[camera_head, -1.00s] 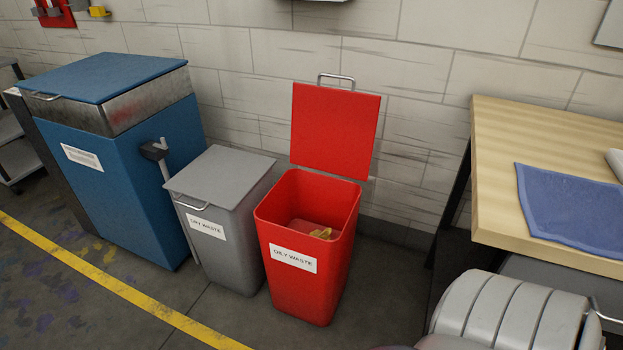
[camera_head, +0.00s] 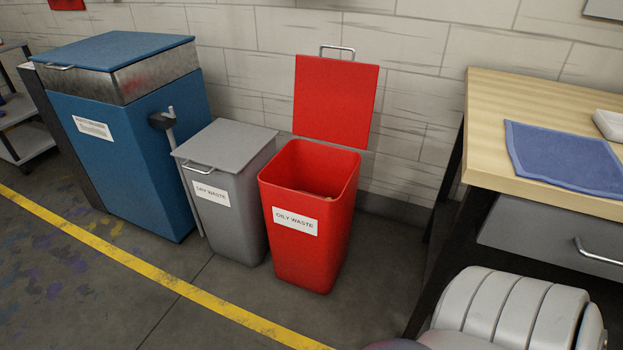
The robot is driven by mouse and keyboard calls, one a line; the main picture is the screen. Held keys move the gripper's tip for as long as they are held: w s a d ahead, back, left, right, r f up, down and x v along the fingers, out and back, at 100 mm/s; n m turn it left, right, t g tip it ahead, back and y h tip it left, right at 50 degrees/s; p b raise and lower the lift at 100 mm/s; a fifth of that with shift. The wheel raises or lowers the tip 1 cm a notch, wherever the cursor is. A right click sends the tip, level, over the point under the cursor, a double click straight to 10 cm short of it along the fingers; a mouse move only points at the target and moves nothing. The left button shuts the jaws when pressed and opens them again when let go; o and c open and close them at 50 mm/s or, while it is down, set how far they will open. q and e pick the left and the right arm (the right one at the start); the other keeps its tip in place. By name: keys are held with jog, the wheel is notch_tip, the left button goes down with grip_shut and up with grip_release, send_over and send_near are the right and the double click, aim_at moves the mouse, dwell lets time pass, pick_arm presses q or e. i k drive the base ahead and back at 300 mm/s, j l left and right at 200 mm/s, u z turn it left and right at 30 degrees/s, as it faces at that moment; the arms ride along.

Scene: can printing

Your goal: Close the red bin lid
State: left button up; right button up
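The red bin (camera_head: 305,258) stands upright on the floor in the middle of the head view, with a white "OILY WASTE" label on its front. Its red lid (camera_head: 336,101) is open, standing upright at the back by the wall, with a metal handle (camera_head: 338,49) at its top edge. The bin's mouth is uncovered; only a little of what lies inside shows. Neither of my grippers is in view. A white ribbed part of my own arm shows at the bottom right.
A grey "DRY WASTE" bin (camera_head: 232,214) with its lid shut stands close on the left. A blue cabinet (camera_head: 145,164) is further left. A wooden table (camera_head: 487,122) with a blue cloth (camera_head: 565,158) is at the right. The floor (camera_head: 235,293) in front is clear, with a yellow line.

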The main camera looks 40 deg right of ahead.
aim_at(334, 100)
jog(key=z, duration=2.05)
jog(key=i+j, duration=0.05)
